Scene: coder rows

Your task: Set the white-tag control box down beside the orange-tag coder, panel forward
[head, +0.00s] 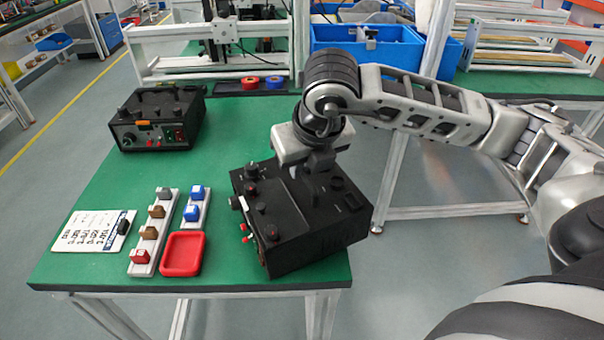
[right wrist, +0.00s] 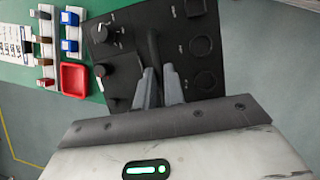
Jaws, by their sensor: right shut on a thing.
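The held black control box (head: 305,225) is at the right edge of the green table; its knob panel with red and green sockets faces left, turned askew. I cannot tell whether the box touches the table. The orange-tag coder (head: 158,117) stands at the back left of the table, panel towards the front. The two boxes are well apart. My left gripper is not in view.
The green table (head: 235,125) is bare between the boxes. Nearer are a red tray (head: 183,254), two pale racks (head: 150,235) with coloured blocks, and a paper card (head: 92,231) with a dark object on it.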

